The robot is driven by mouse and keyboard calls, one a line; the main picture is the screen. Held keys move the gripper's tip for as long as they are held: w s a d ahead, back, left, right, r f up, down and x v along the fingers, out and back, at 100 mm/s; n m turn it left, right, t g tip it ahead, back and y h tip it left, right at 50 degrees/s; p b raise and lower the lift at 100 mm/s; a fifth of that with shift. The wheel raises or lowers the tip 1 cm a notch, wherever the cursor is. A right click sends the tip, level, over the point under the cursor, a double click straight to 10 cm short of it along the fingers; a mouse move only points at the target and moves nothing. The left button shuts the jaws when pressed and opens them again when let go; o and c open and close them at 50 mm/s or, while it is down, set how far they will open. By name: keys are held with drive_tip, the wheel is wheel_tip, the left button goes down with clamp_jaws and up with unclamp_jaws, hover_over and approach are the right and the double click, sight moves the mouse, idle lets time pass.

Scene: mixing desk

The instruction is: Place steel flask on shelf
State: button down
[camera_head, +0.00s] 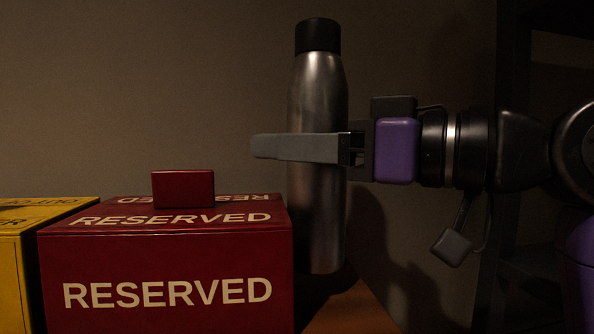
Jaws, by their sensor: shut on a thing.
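The steel flask (317,225) is a tall brushed-metal bottle with a black cap, upright in the middle of the head camera view. My gripper (300,148) comes from the right and is shut on the flask around its middle. One grey finger crosses in front of the flask; the other finger is hidden behind it. The flask's base is beside the right side of the red box, and I cannot tell whether it touches the surface below. A dark frame (508,150) stands at the right, partly hidden by my arm; I cannot tell if it is the shelf.
A red box (165,262) marked RESERVED stands left of the flask, with a small red block (183,189) on top. A yellow box (30,245) is at the far left. A brown wooden surface (350,312) shows below the flask. The wall behind is bare.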

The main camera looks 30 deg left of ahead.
sight(297, 176)
drive_tip(key=shift+f, duration=1.6)
drive_tip(key=c, duration=0.5)
unclamp_jaws()
drive_tip(key=d+b, duration=0.2)
drive_tip(key=d, duration=1)
drive_tip(key=shift+s, duration=0.4)
